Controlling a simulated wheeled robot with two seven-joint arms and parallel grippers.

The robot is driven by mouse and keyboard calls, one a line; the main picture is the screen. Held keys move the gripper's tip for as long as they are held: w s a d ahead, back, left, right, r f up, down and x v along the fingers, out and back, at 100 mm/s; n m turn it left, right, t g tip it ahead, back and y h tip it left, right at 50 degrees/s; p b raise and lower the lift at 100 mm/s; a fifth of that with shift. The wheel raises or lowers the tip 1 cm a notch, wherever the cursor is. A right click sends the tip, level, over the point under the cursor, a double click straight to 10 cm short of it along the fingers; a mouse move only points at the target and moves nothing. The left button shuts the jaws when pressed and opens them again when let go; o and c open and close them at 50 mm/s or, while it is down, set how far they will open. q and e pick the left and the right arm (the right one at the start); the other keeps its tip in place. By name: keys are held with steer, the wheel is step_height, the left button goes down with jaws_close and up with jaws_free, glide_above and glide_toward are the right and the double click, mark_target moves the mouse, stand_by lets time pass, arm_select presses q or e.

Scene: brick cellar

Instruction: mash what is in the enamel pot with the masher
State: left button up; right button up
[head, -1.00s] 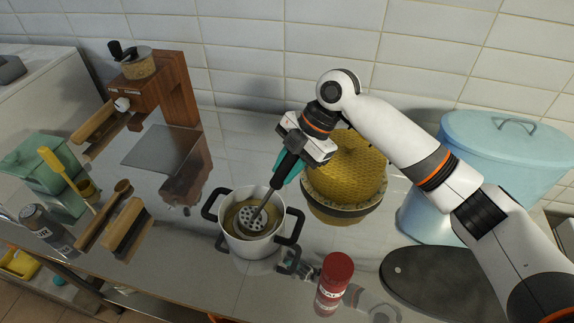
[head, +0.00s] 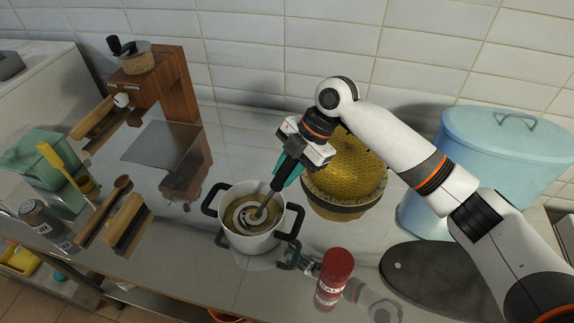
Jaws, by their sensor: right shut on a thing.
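The white enamel pot (head: 250,242) with black handles stands on the shiny steel counter. Swirled, pale brown and whitish stuff (head: 238,215) shows inside it. My right gripper (head: 287,172) is shut on the dark handle of the masher (head: 267,203), above and to the right of the pot. The masher slants down to the left into the pot. My left gripper is not in view.
A red-capped shaker (head: 334,278) stands close to the pot's right front. A yellow domed basket (head: 345,178) sits behind my gripper. A dark oval board (head: 430,275) and a light blue bin (head: 495,155) are at right. Brushes and a wooden spoon (head: 104,208) lie at left.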

mark_target(287, 161)
steer(key=shift+r, duration=0.15)
step_height(287, 161, up, 3)
steer(key=p, duration=0.3)
steer(key=shift+f, duration=0.25)
steer(key=shift+f+b, duration=0.55)
steer(key=shift+f, duration=0.8)
steer(key=shift+r, duration=0.15)
